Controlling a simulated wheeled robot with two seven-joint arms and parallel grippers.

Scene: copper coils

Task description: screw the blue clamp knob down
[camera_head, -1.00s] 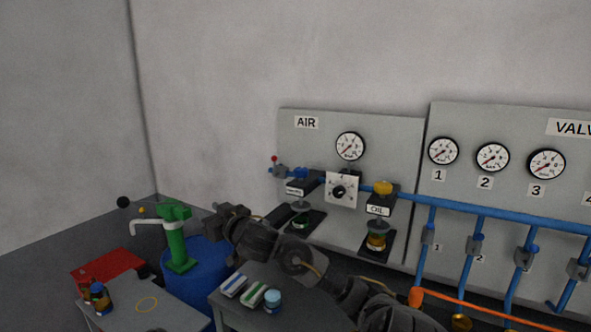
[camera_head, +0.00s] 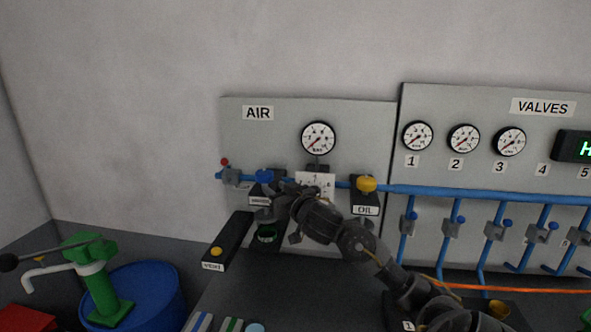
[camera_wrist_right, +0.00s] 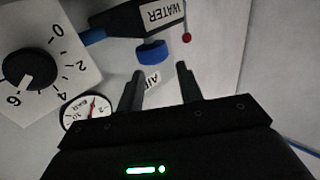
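The blue clamp knob (camera_head: 265,176) sits on top of the dark water unit (camera_head: 261,191) on the blue air pipe, under the AIR label. In the right wrist view the blue knob (camera_wrist_right: 152,52) shows beside the WATER label (camera_wrist_right: 163,13), just beyond my fingertips. My right gripper (camera_head: 268,214) is in front of the water unit, slightly below the knob in the head view. Its two fingers (camera_wrist_right: 160,72) stand apart with nothing between them. The knob appears clear of both fingers. My left gripper is not in view.
A white dial plate (camera_head: 318,184) and the oil unit with a yellow knob (camera_head: 367,184) are to the right. A red-tipped valve (camera_head: 225,163) is at the pipe's left end. A round gauge (camera_head: 318,138) hangs above. A green pump (camera_head: 99,290) and blue drum (camera_head: 160,297) stand lower left.

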